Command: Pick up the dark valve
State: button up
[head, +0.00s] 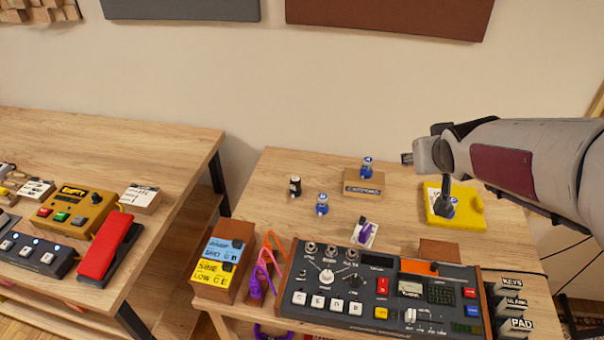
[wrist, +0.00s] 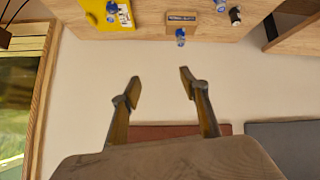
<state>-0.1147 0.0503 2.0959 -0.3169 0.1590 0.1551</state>
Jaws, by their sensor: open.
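The dark valve (head: 295,186), a small black and white upright piece, stands on the wooden table in the middle of the head view. It also shows near the top edge of the wrist view (wrist: 235,16). My gripper (head: 408,158) is at the right of the head view, raised above the table and well apart from the valve. In the wrist view my gripper (wrist: 159,84) has its two fingers spread, with nothing between them.
A blue valve (head: 321,203) stands close right of the dark one. Another blue valve (head: 367,167) is at a labelled wooden block (head: 362,187). A yellow case (head: 470,208) lies right. A control console (head: 385,295) fills the table front. A gap separates the left table (head: 100,140).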

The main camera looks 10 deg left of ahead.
jog(key=w+a+f+n+t+y, duration=0.1)
jog(key=w+a+f+n+y, duration=0.2)
jog(key=w+a+f, duration=1)
jog(key=n+y, duration=0.3)
jog(key=y, duration=0.3)
send_near(295, 187)
notch_tip(295, 187, up, 3)
jog(key=w, duration=0.3)
jog(key=shift+s+a+f+g, duration=0.1)
jog(key=shift+a+f+g, duration=0.1)
jog(key=shift+g, duration=0.2)
jog(key=shift+x, duration=1.15)
jog(key=shift+f, duration=0.1)
